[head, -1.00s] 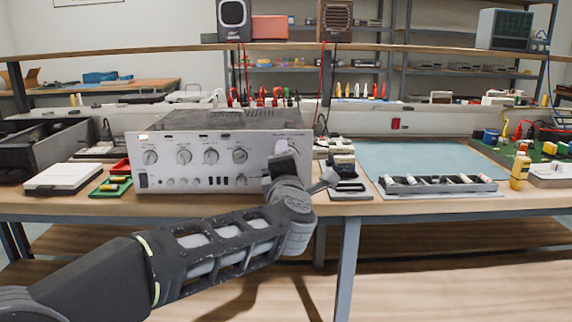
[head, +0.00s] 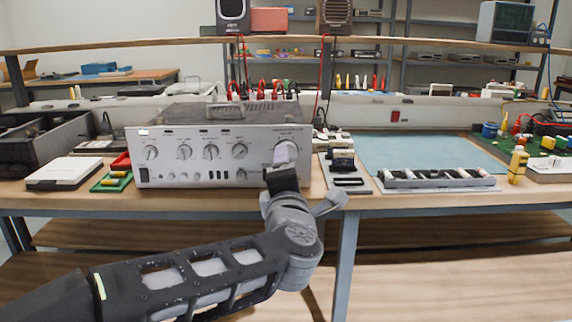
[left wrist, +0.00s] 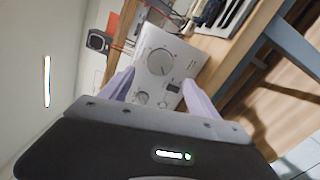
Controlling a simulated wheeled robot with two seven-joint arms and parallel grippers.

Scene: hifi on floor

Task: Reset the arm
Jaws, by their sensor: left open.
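My left arm comes in from the lower left in the head view. Its left gripper (head: 285,155) points at the right part of the hi-fi amplifier's front. In the left wrist view the two pale fingers (left wrist: 160,88) are spread apart with nothing between them. The silver amplifier (head: 195,175) stands on the workbench (head: 225,204). Its large right knob lies partly behind the gripper in the head view. The amplifier's front with the large knob (left wrist: 160,62) shows beyond the fingers in the left wrist view, apart from them. My right gripper is not in view.
A grey stand (head: 345,182) is just right of the amplifier. A parts tray (head: 437,180) and a blue-green mat (head: 415,152) lie farther right, with a yellow bottle (head: 517,165). A white box (head: 64,173) is at left. The space before the bench is open.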

